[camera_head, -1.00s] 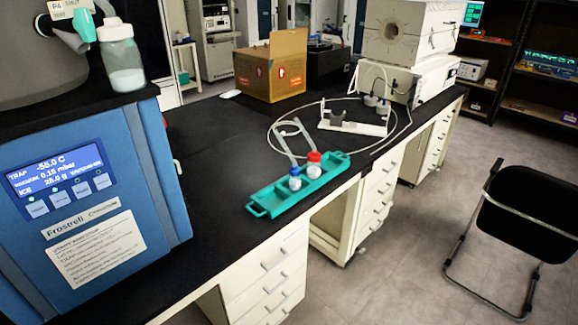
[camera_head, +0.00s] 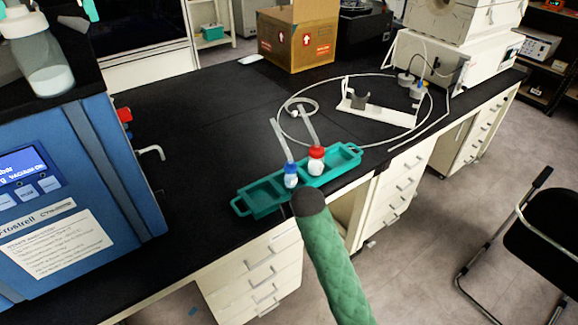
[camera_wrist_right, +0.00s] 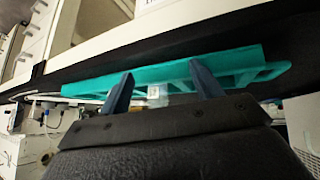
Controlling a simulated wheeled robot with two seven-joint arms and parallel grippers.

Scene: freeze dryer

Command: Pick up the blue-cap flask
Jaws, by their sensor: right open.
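The blue-cap flask (camera_head: 291,176) stands upright in the teal tray (camera_head: 244,206) on the black bench. A red-cap flask (camera_head: 316,161) stands just right of it in the same tray. My right arm reaches up from the bottom in the head view, its dark end just in front of the tray; its fingers cannot be made out there. In the right wrist view my right gripper (camera_wrist_right: 160,70) is open, its dark blue fingers apart and pointing at the tray (camera_wrist_right: 88,88). A small pale, labelled flask part (camera_wrist_right: 157,92) shows between them; its cap cannot be seen.
A cable loop and white stand (camera_head: 375,115) lie behind the tray. A cardboard box (camera_head: 297,36) is at the back. The bench left of the tray is clear.

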